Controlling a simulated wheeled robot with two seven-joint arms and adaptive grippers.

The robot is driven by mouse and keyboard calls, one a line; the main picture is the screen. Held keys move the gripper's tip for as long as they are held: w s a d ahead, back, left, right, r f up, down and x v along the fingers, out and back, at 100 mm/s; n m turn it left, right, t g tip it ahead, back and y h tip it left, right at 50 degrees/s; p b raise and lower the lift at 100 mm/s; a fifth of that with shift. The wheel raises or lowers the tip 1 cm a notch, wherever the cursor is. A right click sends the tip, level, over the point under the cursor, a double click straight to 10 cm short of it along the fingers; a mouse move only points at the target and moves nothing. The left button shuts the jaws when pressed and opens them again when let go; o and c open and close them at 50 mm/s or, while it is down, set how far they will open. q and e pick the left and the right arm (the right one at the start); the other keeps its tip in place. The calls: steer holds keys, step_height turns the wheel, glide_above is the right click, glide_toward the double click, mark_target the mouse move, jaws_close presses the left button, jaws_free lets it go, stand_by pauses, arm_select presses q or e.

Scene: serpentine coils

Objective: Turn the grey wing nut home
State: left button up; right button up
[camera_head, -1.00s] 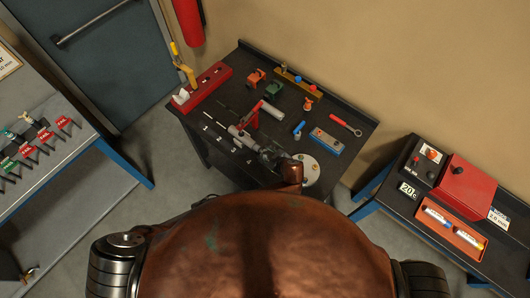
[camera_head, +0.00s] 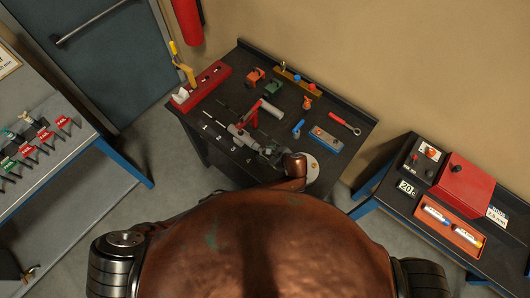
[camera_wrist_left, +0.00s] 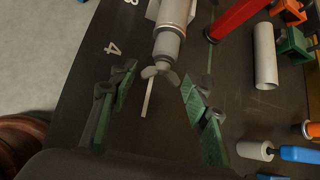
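The grey wing nut (camera_wrist_left: 160,73) sits on the lower end of a grey cylindrical fixture (camera_wrist_left: 168,40) in the left wrist view, its two wings spread sideways. My left gripper (camera_wrist_left: 148,88) is open, its green-padded fingers standing to either side of the wing nut with gaps. I see no contact. In the head view my left gripper (camera_head: 270,149) is at the near end of the fixture (camera_head: 240,133) on the black table; the wing nut is too small to make out there. My right gripper is not in view.
A blue-handled tool (camera_wrist_left: 298,154) lies lower right.

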arm_select(q)
steer(key=v, duration=1.2)
steer(key=shift+o, duration=0.2)
